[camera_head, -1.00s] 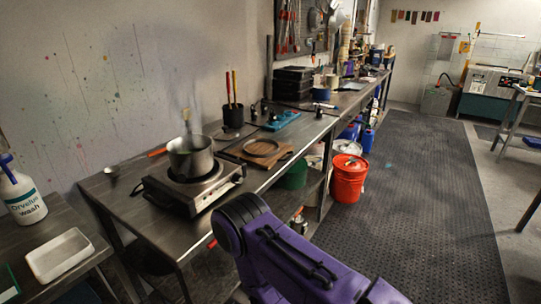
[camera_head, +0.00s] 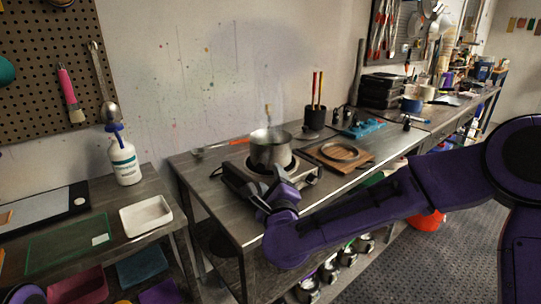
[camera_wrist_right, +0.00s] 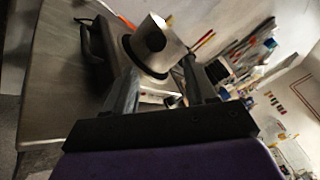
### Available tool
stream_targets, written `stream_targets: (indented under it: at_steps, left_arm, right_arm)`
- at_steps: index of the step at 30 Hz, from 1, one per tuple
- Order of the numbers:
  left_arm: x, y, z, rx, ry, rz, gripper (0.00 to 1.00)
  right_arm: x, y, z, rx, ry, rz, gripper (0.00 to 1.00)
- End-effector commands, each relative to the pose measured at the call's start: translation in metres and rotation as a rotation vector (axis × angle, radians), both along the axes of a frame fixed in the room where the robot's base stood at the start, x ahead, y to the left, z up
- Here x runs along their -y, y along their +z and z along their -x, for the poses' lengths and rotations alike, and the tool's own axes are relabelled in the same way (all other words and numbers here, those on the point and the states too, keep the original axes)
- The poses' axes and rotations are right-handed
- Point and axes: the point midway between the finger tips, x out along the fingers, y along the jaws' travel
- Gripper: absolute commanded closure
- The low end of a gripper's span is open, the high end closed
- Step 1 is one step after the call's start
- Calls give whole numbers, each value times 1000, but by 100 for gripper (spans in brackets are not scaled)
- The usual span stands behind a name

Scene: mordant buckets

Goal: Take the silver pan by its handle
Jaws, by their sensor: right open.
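The silver pan (camera_head: 270,151) stands upright on a hot plate on the long metal bench, with a thin stick-like thing and faint steam rising from it. In the right wrist view the pan (camera_wrist_right: 168,52) appears tilted, beyond and between the fingertips. A dark rounded part (camera_wrist_right: 156,40) in front of its wall may be the handle seen end-on. My right gripper (camera_head: 280,181) is in front of the pan, at the hot plate's near side. In the right wrist view its fingers (camera_wrist_right: 162,72) are open, with nothing visibly gripped. The handle is hidden in the head view.
The hot plate (camera_head: 306,175) is beside my gripper. A white tray (camera_head: 146,215) is on the side table.

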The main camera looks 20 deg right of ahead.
Motion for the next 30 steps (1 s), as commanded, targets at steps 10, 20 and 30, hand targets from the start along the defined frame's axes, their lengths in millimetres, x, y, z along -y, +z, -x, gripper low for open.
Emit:
stream_targets:
  at_steps: [10, 20, 30]
  left_arm:
    - [0, 26, 0, 0, 0, 0, 36]
    - [0, 32, 0, 0, 0, 0, 36]
    - [0, 32, 0, 0, 0, 0, 36]
  right_arm:
    - [7, 9, -53, -6, 0, 7, 44]
    - [12, 4, -81, -8, 2, 8, 44]
    - [12, 8, -82, 0, 2, 8, 100]
